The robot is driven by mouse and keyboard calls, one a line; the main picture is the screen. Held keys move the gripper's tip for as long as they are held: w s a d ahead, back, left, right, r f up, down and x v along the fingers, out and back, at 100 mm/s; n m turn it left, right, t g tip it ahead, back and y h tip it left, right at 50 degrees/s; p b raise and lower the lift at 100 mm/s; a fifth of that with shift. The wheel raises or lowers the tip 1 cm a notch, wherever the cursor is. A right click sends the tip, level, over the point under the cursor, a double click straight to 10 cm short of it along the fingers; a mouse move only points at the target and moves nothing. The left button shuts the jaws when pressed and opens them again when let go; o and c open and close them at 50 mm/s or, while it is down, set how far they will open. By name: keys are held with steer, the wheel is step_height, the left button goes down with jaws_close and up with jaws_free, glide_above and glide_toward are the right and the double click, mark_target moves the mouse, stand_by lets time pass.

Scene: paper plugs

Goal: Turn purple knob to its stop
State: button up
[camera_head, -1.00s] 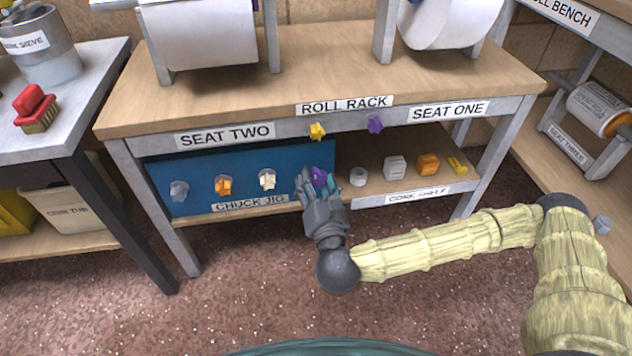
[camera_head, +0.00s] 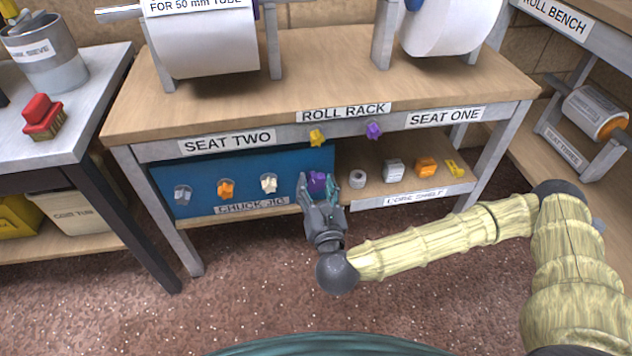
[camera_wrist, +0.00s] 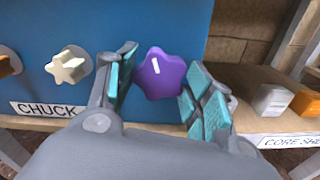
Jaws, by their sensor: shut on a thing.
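The purple knob (camera_head: 317,182) sits at the right end of the blue chuck jig panel (camera_head: 200,205). In the wrist view the purple knob (camera_wrist: 160,74) is star-shaped with a short white mark on its face. My gripper (camera_head: 319,184) is shut on it, with one teal-padded finger at its left and one at its right. In the wrist view my gripper (camera_wrist: 158,88) hides the area below the knob. A second purple knob (camera_head: 374,130) is on the rack's front rail, apart from my gripper.
On the panel's left are a grey knob (camera_head: 183,194), an orange knob (camera_head: 225,188) and a white knob (camera_head: 268,183). A yellow knob (camera_head: 317,138) is on the rail above. Several small pieces stand on the core shelf (camera_head: 400,200) at the right. The floor in front is clear.

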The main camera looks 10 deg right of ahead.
steer(key=shift+r+n+p, duration=0.1)
steer(key=shift+n+p, duration=2.55)
steer(key=shift+n, duration=0.25)
steer(key=shift+n+p, duration=2.6)
steer(key=shift+n, duration=0.1)
steer(key=shift+n+p, duration=2.65)
steer(key=shift+n, duration=0.15)
steer(key=shift+n+p, duration=2.05)
steer(key=shift+n, duration=0.55)
steer(key=o, duration=1)
